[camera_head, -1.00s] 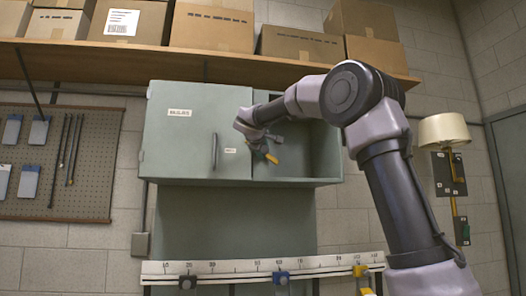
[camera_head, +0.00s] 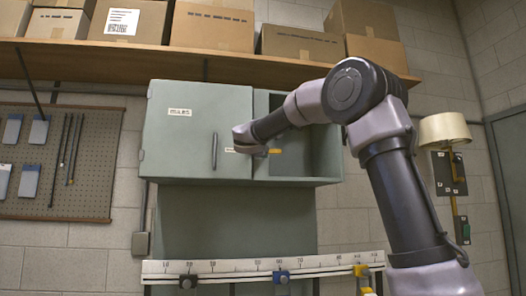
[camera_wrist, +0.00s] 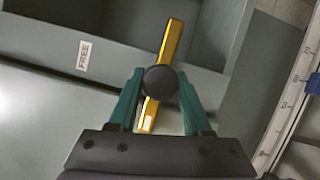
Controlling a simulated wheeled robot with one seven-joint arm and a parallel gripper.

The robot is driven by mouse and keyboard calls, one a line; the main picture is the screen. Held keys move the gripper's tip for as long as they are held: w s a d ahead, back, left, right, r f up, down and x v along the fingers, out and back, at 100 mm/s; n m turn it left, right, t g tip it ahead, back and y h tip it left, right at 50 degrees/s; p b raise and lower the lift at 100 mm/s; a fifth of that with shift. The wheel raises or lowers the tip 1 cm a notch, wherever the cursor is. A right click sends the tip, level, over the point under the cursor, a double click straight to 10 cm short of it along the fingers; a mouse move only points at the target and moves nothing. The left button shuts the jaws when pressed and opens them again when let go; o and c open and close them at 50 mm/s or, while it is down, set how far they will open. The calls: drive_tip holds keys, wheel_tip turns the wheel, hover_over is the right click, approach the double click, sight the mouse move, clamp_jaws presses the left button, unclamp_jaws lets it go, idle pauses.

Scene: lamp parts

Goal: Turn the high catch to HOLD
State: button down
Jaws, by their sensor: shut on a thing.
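The catch is a yellow bar (camera_wrist: 172,42) with a dark round hub in the wrist view, leaning slightly from upright there. My gripper (camera_wrist: 160,90) has its teal fingers on either side of the bar and hub, shut on the catch. In the head view the yellow end of the catch (camera_head: 275,151) sticks out to the right of my gripper (camera_head: 258,150) and lies about level. A white FREE label (camera_wrist: 84,55) is to the left of the catch in the wrist view. I see no readable HOLD label.
The grey-green cabinet (camera_head: 165,150) has a closed left door with a handle (camera_head: 214,150) and an open right compartment. A shelf of boxes (camera_head: 215,27) is above. A scale rail (camera_head: 225,267) with coloured clamps runs below. A lamp (camera_head: 443,129) is at the right.

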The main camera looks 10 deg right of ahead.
drive_tip(key=shift+f, duration=0.1)
idle(0.3)
drive_tip(key=shift+c, duration=1.7)
unclamp_jaws()
drive_tip(key=v, duration=1)
drive_tip(key=shift+s+a, duration=0.2)
drive_tip(key=shift+s, duration=0.15)
